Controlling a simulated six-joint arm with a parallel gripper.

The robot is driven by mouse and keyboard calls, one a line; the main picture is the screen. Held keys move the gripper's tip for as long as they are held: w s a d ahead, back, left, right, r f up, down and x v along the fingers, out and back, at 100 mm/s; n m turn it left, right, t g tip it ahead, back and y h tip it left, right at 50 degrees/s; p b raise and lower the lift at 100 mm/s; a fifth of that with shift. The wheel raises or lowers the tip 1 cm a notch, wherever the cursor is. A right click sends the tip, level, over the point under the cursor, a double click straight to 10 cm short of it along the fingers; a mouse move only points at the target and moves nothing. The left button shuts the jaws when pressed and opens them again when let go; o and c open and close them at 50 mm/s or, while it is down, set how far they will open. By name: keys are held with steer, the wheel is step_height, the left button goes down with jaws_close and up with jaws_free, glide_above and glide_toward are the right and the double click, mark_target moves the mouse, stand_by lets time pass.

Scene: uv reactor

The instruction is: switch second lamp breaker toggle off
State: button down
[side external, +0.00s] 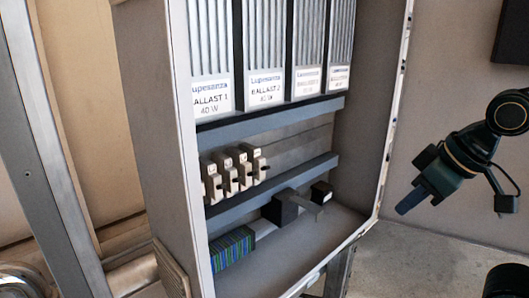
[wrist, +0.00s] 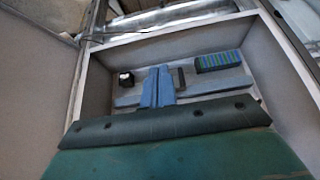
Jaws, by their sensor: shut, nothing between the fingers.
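A row of several beige lamp breakers sits on the middle rail of the open cabinet in the side external view. The second breaker from the left (side external: 229,174) stands among them, with small dark toggles on their fronts. The toggles are too small to tell which way each is set. My gripper (side external: 404,209) is shut and empty, outside the cabinet to the right, well apart from the breakers and pointing down-left. In the wrist view its closed fingers (wrist: 158,88) show in front of the cabinet's lower inside. I cannot make out the breakers there.
The cabinet (side external: 158,130) has a raised right edge between my gripper and the breakers. Labelled ballasts (side external: 265,92) stand above. Below are a black box with a grey lever (side external: 283,208), a small black block (side external: 321,191) and a green-blue striped terminal block (side external: 232,249).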

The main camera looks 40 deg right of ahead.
mark_target(218, 177)
steer(key=w+a+r+t, duration=0.1)
steer(key=w+a+r, duration=0.1)
steer(key=w+r, duration=0.4)
steer(key=w+a+r+t, duration=0.1)
steer(key=w+a+r, duration=0.3)
steer(key=a, duration=0.5)
steer(key=w+a+r+t, duration=0.1)
steer(key=w+a+r, duration=0.3)
steer(key=w+a, duration=0.4)
steer(key=shift+a+r+t, duration=0.3)
steer(key=shift+a+t, duration=0.1)
steer(key=shift+a, duration=0.45)
steer(key=shift+w+f, duration=0.1)
steer(key=x, duration=1)
steer(key=shift+s+f, duration=0.3)
steer(key=shift+f, duration=0.1)
steer(key=shift+s+f, duration=0.35)
steer(key=shift+f, duration=0.3)
steer(key=shift+s+f, duration=0.35)
steer(key=shift+f, duration=0.3)
